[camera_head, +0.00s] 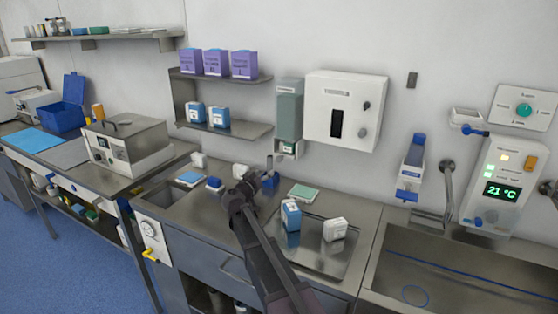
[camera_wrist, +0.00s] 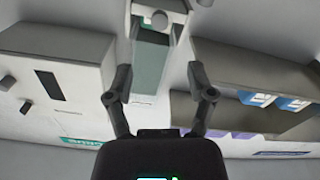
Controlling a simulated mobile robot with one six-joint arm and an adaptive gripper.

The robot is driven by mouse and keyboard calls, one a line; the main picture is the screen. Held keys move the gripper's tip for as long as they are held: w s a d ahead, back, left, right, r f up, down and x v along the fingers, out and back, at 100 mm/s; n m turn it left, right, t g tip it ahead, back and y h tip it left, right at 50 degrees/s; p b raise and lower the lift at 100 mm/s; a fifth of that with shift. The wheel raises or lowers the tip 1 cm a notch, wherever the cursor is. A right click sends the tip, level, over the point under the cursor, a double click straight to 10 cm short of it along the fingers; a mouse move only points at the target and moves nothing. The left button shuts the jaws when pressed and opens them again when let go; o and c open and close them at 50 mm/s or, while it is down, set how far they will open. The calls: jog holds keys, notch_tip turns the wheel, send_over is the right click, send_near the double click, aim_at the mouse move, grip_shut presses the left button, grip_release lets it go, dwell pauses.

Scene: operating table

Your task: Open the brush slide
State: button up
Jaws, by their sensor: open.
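A tall grey-green dispenser (camera_head: 289,108) hangs on the wall left of a white cabinet. Its lower end has a pale block with a small round knob (camera_wrist: 159,19), seen upside down in the wrist view. I cannot tell for sure whether this block is the brush slide. A second wall holder (camera_head: 412,165) with blue parts hangs further right. My gripper (camera_wrist: 160,82) is open and empty. Its fingers stand apart on either side of the dispenser's image, with no contact visible. In the head view my gripper (camera_head: 257,178) is below and left of the dispenser, above the counter.
A white wall cabinet (camera_head: 345,110) is right of the dispenser. Metal shelves (camera_head: 222,127) with blue and purple boxes are left. A blue-white box (camera_head: 291,215) and a white container (camera_head: 335,230) stand on the tray below. A sink (camera_head: 460,270) is right.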

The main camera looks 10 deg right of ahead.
aim_at(279, 159)
jog(key=x, duration=1.2)
jog(key=shift+w+d, duration=0.15)
jog(key=shift+w, duration=0.05)
grip_shut()
